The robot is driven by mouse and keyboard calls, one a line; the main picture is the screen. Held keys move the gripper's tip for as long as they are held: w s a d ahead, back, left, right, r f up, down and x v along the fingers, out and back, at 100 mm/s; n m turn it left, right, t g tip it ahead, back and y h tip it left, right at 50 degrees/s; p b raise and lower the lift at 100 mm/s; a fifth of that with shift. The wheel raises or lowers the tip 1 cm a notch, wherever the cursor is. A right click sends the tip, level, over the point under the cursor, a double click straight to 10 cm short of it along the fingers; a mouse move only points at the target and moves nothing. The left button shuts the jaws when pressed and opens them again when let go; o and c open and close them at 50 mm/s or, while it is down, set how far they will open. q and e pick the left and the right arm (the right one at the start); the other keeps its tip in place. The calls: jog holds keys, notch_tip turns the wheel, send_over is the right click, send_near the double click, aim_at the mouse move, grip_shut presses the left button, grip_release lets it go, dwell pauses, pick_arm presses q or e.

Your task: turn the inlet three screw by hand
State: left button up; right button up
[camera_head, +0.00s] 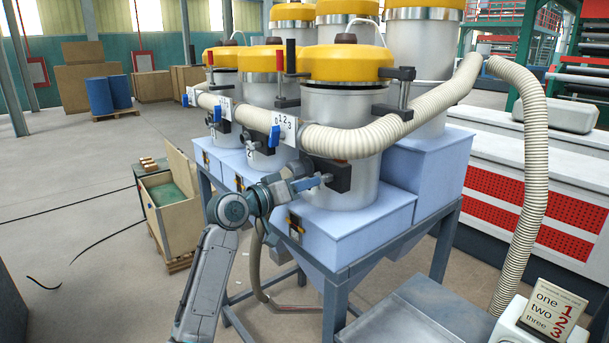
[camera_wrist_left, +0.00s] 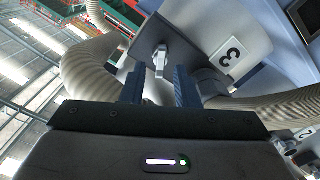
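The inlet three screw, a small grey metal piece with a flat tab (camera_wrist_left: 160,60), sticks out from a grey plate in the left wrist view. A white tag with the number 3 (camera_wrist_left: 231,62) is beside it. My left gripper (camera_wrist_left: 160,86) is open, with its two blue-grey fingers apart and the screw in line with the gap between them. The screw appears just beyond the fingertips; I cannot tell whether they touch it. In the head view my left gripper (camera_head: 318,182) is at the dark block (camera_head: 340,173) on the nearest hopper, where the screw is hidden. My right gripper is not in view.
A ribbed cream hose (camera_head: 365,137) runs across the hopper just above my left gripper. A sign with 1 2 3 and a blue handle (camera_head: 275,136) is close by. The blue hopper base (camera_head: 355,225) lies below. Open floor is at the left.

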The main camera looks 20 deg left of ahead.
pick_arm(q)
jog(key=shift+w+d+f, duration=0.1)
jog(key=shift+w, duration=0.05)
jog(key=shift+x, duration=0.95)
grip_shut()
